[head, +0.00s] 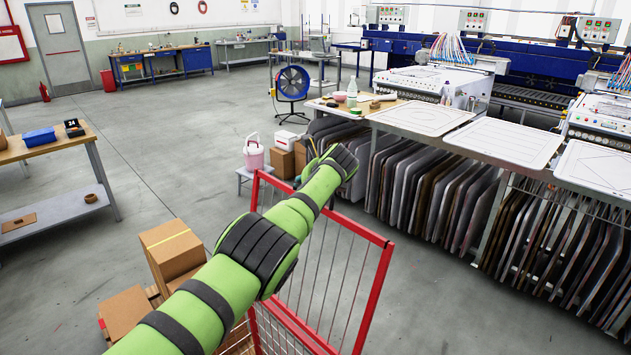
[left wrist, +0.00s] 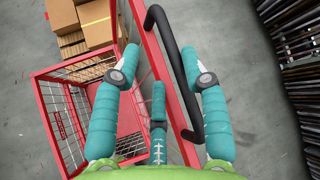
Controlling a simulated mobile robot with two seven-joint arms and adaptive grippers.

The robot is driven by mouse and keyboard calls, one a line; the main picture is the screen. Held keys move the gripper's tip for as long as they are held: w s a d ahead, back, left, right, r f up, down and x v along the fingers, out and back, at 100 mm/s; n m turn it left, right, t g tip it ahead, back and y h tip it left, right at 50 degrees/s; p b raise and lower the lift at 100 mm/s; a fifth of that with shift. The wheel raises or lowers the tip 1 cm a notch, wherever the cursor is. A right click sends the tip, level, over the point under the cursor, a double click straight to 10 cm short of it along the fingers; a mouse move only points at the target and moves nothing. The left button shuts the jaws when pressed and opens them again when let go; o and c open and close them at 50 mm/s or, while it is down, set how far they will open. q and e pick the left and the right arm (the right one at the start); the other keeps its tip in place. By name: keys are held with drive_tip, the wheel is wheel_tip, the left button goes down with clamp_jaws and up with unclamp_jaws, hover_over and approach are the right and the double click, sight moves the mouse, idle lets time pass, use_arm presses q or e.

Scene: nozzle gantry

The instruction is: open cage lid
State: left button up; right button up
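The red cage (left wrist: 60,80) shows at the left in the left wrist view, its red rim around wire mesh sides. A red-framed wire panel (head: 373,300) stands steeply in the head view; I cannot tell for sure whether it is the lid. A black bar handle (left wrist: 178,58) is fixed along a red frame bar in the left wrist view. My left gripper (left wrist: 163,60) has its teal fingers spread, with the handle and red bar passing between them. Contact with the handle is unclear. My right gripper is not in view.
Cardboard boxes (head: 172,250) stand left of the cage, partly behind my arm. A rack of dark screens (head: 440,190) under a long table lies to the right. Grey floor is open at left and lower right.

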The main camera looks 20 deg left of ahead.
use_arm(q)
drive_tip(key=shift+d+r, duration=0.1)
drive_tip(key=v, duration=1.1)
drive_tip(key=shift+s+r, duration=0.2)
drive_tip(key=shift+s, duration=0.1)
drive_tip(key=shift+d, duration=0.1)
